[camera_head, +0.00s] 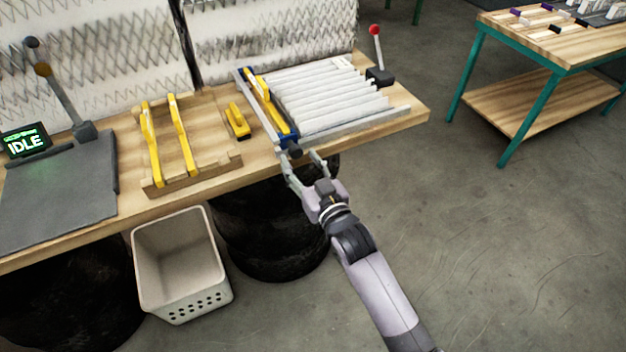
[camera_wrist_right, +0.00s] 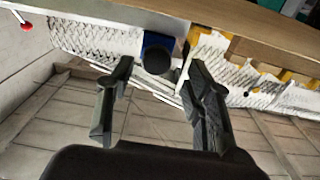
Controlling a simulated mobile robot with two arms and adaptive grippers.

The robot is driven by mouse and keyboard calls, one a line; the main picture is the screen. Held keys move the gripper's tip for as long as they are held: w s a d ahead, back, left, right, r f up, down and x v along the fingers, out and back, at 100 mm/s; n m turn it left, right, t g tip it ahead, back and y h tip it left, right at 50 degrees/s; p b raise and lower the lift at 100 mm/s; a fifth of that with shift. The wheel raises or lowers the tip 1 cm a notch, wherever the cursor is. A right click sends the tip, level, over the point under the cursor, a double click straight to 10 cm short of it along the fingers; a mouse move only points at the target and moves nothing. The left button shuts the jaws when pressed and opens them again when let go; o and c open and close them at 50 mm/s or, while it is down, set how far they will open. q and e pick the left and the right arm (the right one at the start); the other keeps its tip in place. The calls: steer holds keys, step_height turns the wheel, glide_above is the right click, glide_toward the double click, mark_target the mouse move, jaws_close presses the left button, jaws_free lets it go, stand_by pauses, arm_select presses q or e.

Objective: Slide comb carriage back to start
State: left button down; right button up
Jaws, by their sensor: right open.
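The comb carriage (camera_head: 264,112) is a blue bar with yellow combs at the left end of the row of white pleats (camera_head: 325,98). Its dark round knob (camera_head: 295,151) sticks out over the table's front edge. My right gripper (camera_head: 302,163) is open at the knob, with one finger on each side in the picture. In the right wrist view the blue carriage end and the black knob (camera_wrist_right: 157,60) show between the open fingertips (camera_wrist_right: 157,68). I cannot tell whether the fingers touch the knob. My left gripper is not in view.
A wooden fixture with yellow strips (camera_head: 182,140) and a small yellow block (camera_head: 237,121) lie left of the carriage. A red-tipped lever (camera_head: 376,50) stands at the right end. A grey plate (camera_head: 60,200), an IDLE screen (camera_head: 25,143) and a white bin (camera_head: 180,265) are further left.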

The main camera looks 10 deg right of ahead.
steer(key=v, duration=0.7)
steer(key=shift+s, duration=0.3)
steer(key=shift+d, duration=0.1)
steer(key=s+d+f+g+h, duration=0.1)
steer(key=s+d+f+g, duration=0.2)
steer(key=f, duration=0.9)
steer(key=s+d+f+g+h, duration=0.15)
steer(key=s+f, duration=0.35)
steer(key=f, duration=0.7)
steer(key=s+d+f+g+h, duration=0.1)
steer(key=s+d+f+g, duration=0.25)
steer(key=f, duration=0.85)
steer(key=s+d+f+g+h, duration=0.1)
steer(key=s+d+f+g, duration=0.1)
steer(key=s+f, duration=0.4)
steer(key=s+d+f+m+g, duration=0.1)
steer(key=s+d+f+g, duration=0.2)
steer(key=s, duration=1.2)
steer(key=s+d+f+g+h, duration=0.1)
steer(key=s+d+f+g, duration=0.2)
steer(key=s+f, duration=0.6)
steer(key=shift+s+d+f+m+h, duration=0.3)
steer(key=shift+s+d+h, duration=0.05)
steer(key=shift+s+d, duration=0.45)
